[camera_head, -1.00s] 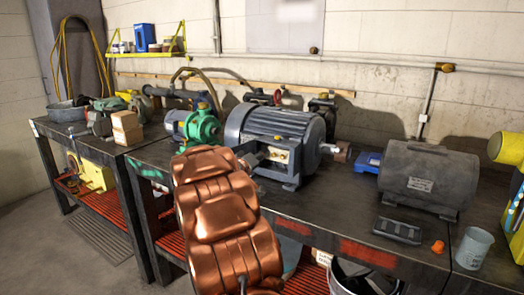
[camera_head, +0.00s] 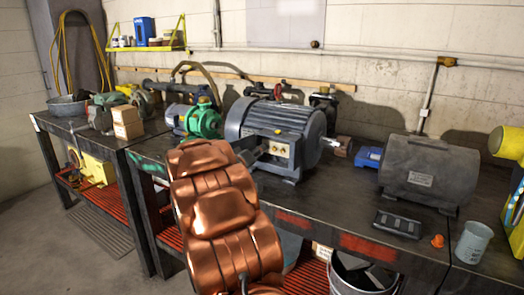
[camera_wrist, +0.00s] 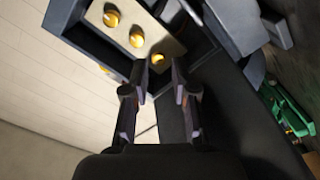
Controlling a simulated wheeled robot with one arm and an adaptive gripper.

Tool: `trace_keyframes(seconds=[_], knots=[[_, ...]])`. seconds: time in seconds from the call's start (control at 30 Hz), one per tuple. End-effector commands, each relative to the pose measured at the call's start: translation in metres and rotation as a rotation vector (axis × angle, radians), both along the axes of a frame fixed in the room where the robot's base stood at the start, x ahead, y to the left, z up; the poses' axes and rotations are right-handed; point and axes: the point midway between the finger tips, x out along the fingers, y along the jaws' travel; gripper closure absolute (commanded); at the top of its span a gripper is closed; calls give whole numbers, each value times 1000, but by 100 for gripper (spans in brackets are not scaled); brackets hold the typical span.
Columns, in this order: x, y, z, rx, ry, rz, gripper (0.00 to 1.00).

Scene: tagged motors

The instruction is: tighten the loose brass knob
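The large blue-grey motor (camera_head: 275,125) stands on the dark bench, with a pale terminal plate (camera_head: 281,149) on its near side. In the wrist view the plate (camera_wrist: 130,16) carries three brass knobs: one at the upper left (camera_wrist: 111,19), a middle one (camera_wrist: 136,40) and one nearest my gripper (camera_wrist: 157,58). I cannot tell from looks which is loose. My gripper (camera_wrist: 160,70) is open, its fingertips on either side of the nearest knob, with gaps showing on both sides. In the head view my copper-coloured arm hides part of the motor's left front.
A green pump (camera_head: 203,122) stands left of the motor. A dark grey cylindrical motor (camera_head: 425,170) stands to the right, with a black tray (camera_head: 397,224), an orange cap (camera_head: 437,241) and a grey cup (camera_head: 473,242) in front. A bucket (camera_head: 360,275) is below the bench edge.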

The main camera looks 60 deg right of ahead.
Motion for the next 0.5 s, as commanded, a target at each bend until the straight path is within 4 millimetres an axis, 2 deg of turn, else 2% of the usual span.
trace_keyframes(seconds=[0.2,0.5], knots=[[-1,38,1,-1,-1,3,73],[-3,81,1,-2,-1,2,73]])
